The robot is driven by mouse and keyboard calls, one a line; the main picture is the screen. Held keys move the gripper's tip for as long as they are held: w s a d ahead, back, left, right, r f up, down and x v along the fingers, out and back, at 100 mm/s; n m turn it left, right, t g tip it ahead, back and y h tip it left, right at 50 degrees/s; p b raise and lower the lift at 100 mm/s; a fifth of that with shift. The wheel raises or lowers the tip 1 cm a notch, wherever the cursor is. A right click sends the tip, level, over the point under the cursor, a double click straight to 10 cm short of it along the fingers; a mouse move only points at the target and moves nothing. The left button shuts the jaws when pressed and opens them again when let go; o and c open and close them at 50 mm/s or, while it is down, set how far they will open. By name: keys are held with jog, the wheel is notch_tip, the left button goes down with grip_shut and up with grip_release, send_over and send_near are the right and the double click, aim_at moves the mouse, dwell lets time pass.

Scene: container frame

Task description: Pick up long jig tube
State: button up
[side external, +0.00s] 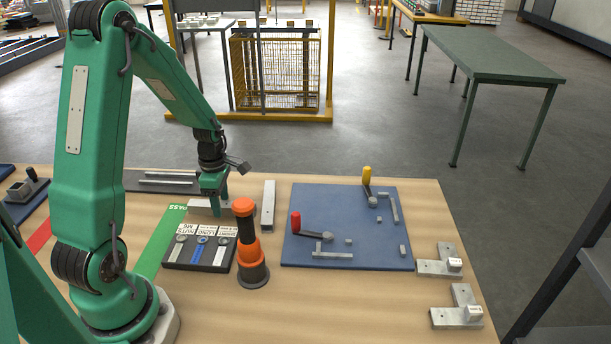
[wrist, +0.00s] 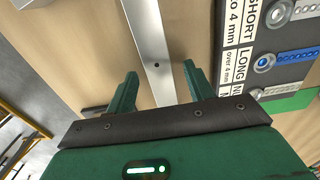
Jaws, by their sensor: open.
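A plain silver-grey tube (side external: 196,206) lies left to right on the wooden table under my gripper (side external: 216,200), partly hidden by the fingers. In the wrist view the same tube (wrist: 150,35) has a small dark hole in its top face and runs between the fingers. My gripper (wrist: 160,73) is open there, one finger on each side of the tube, with visible room on both sides. A second grey tube (side external: 268,205) lies just to the right, pointing away from the side camera. I cannot tell from looks alone which is the long one.
A dark label board (side external: 200,252) reading SHORT and LONG lies close in front of my gripper. An orange-and-black upright tool (side external: 249,245) stands beside it. A blue fixture plate (side external: 345,255) with red and yellow handles lies right. A grey rail tray (side external: 160,182) lies behind.

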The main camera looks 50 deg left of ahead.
jog(key=shift+f, duration=0.2)
dwell(0.4)
jog(key=c, duration=1.1)
jog(key=shift+r, duration=0.2)
jog(key=shift+r, duration=0.5)
notch_tip(320, 180, up, 3)
jog(key=shift+r, duration=0.1)
jog(key=d+r, duration=0.2)
jog(key=d, duration=0.2)
jog(key=d+r, duration=0.2)
jog(key=d, duration=0.1)
jog(key=d+r, duration=0.2)
jog(key=d, duration=0.2)
jog(key=shift+d+r, duration=0.25)
jog(key=shift+d, duration=0.1)
jog(key=shift+w, duration=0.2)
